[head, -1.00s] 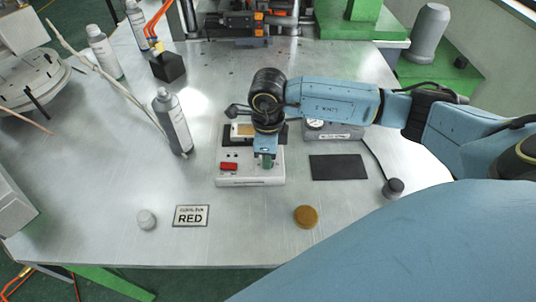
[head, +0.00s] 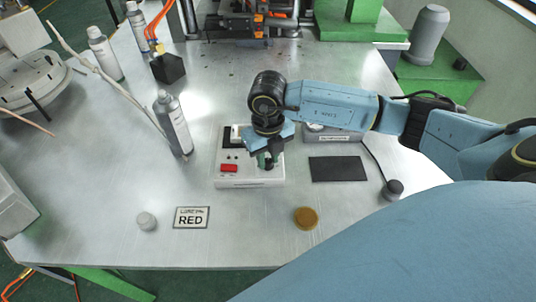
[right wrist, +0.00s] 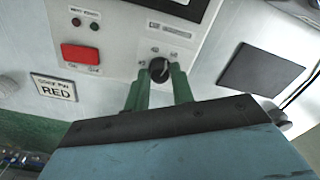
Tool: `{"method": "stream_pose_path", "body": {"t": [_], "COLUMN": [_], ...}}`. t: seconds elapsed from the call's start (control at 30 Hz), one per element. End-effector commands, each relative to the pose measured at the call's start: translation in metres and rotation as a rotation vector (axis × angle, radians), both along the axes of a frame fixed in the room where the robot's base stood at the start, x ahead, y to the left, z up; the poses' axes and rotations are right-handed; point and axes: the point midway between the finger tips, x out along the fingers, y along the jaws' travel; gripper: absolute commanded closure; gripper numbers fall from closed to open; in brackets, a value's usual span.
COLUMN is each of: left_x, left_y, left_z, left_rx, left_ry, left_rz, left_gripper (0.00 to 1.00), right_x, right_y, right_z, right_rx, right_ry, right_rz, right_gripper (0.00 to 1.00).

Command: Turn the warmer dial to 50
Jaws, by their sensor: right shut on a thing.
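The warmer (head: 237,182) is a white box with a dark panel at its back, a red switch (head: 229,168) and a black dial. In the right wrist view the dial (right wrist: 159,68) is round and black with a light pointer mark, beside small printed numbers too small to read surely. My right gripper (head: 267,163) reaches down over the right part of the warmer. Its green fingers (right wrist: 160,82) are shut on the dial, one on each side. In the head view the fingers mostly hide the dial. My left gripper is not in view.
A grey device (head: 332,134) stands behind and right of the warmer, near a black mat (head: 337,168). An amber disc (head: 306,217), a RED card (head: 191,217) and a small grey knob-like piece (head: 147,221) lie in front. A bottle (head: 173,124) stands left.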

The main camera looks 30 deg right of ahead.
Motion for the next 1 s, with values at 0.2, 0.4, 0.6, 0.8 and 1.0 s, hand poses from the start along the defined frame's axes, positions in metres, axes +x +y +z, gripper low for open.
{"method": "stream_pose_path", "body": {"t": [0.2,0.4,0.6,0.8,1.0], "left_x": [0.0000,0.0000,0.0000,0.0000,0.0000], "left_y": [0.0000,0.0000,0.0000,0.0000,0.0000], "left_z": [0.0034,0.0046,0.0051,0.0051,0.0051], "left_rx": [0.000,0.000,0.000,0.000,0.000], "left_ry": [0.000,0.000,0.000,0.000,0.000], "left_rz": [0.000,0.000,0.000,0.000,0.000], "left_gripper": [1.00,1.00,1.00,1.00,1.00], "right_x": [0.0007,0.0009,0.0011,0.0013,0.0013], "right_y": [-0.0002,-0.0003,-0.0005,-0.0005,-0.0005], "right_z": [0.0016,0.0015,0.0015,0.0015,0.0015], "right_rx": [0.001,0.001,0.001,0.001,0.001], "right_ry": [-0.002,-0.003,-0.003,-0.004,-0.004], "right_rz": [-0.132,-0.203,-0.232,-0.237,-0.236], "right_gripper": [0.99,0.99,0.99,0.99,0.75]}}
